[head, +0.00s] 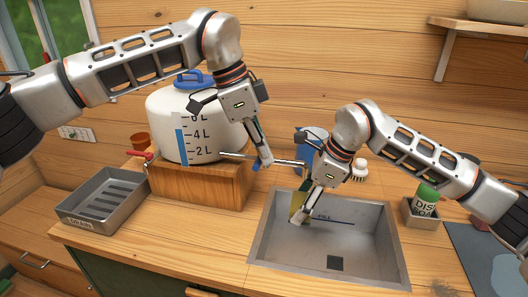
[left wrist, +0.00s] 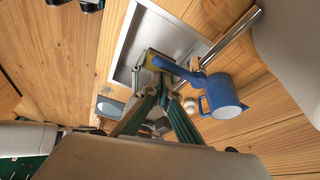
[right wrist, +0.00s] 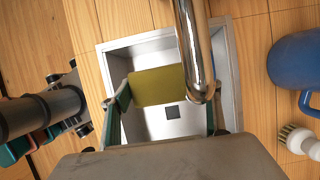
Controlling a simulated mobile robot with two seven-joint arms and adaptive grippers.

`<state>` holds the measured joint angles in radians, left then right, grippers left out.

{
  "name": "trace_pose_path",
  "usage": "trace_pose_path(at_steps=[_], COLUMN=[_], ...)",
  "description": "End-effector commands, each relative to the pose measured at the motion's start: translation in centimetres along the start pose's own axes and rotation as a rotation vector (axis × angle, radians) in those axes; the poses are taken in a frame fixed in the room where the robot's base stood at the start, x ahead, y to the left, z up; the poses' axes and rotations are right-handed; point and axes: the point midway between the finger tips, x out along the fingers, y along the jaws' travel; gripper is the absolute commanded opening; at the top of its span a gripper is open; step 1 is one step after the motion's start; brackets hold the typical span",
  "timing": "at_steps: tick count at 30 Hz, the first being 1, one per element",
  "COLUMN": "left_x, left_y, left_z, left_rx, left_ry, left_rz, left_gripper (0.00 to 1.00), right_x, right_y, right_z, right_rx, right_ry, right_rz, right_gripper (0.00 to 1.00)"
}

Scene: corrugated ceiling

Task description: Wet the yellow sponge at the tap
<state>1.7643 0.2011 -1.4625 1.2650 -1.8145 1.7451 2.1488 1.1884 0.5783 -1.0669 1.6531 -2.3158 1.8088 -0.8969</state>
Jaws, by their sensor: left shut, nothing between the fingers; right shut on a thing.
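The yellow sponge (head: 296,203) is in my right gripper (head: 303,214), which is shut on it inside the sink (head: 385,250). In the right wrist view the sponge (right wrist: 158,86) sits between the fingers, with the metal tap pipe (right wrist: 192,45) passing above and beside it. No stream of water shows. The tap pipe (head: 285,161) runs from the white tank (head: 165,115). My left gripper (head: 265,161) is shut and empty at the pipe. The blue tap lever (left wrist: 178,69) is close to its fingertips in the left wrist view; I cannot tell whether they touch.
A blue mug (head: 317,134) and a white brush (head: 360,172) stand behind the sink. A dish soap bottle (head: 427,195) stands right of it. A grey drain tray (head: 85,220) lies at left. The tank rests on a wooden box (head: 200,187). Counter in front of the box is clear.

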Motion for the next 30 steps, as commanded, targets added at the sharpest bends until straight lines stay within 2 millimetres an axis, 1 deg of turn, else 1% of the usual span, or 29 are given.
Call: trace_pose_path(at_steps=[5,6,7,9,12,15,18,21,24,30], left_x=[0.3,0.5,0.0,-2.0,-4.2,-6.1,-7.6,-8.7,-9.3,-9.6], left_y=[0.9,1.2,1.1,0.7,0.5,0.3,0.2,0.1,0.1,0.1], left_z=[-2.8,-3.6,-3.8,-3.6,-3.6,-3.6,-3.7,-3.7,-3.7,-3.6], left_rx=[0.006,0.007,0.003,0.001,0.001,0.001,0.002,0.003,0.002,0.003], left_ry=[0.000,0.000,0.001,0.002,0.002,0.001,0.002,0.001,0.001,0.001], left_rz=[0.000,0.000,-0.004,-0.008,-0.006,-0.006,-0.004,-0.003,-0.003,-0.001], left_gripper=[0.00,0.00,0.00,0.00,0.00,0.00,0.00,0.00,0.00,0.00], right_x=[0.0,0.0,0.0,0.0,0.0,0.0,0.0,0.0,0.0,0.0], right_y=[0.0,0.0,0.0,0.0,0.0,0.0,0.0,0.0,0.0,0.0], right_z=[0.0,0.0,0.0,0.0,0.0,0.0,0.0,0.0,0.0,0.0], right_rx=[0.000,0.000,0.000,0.000,0.000,0.000,0.000,0.000,0.000,0.000], right_ry=[0.000,0.000,0.000,0.000,0.000,0.000,0.000,0.000,0.000,0.000], right_rz=[0.000,0.000,0.000,0.000,0.000,0.000,0.000,0.000,0.000,0.000], right_gripper=[0.49,0.49,0.49,0.49,0.49,0.49,0.49,0.49,0.49,0.49])
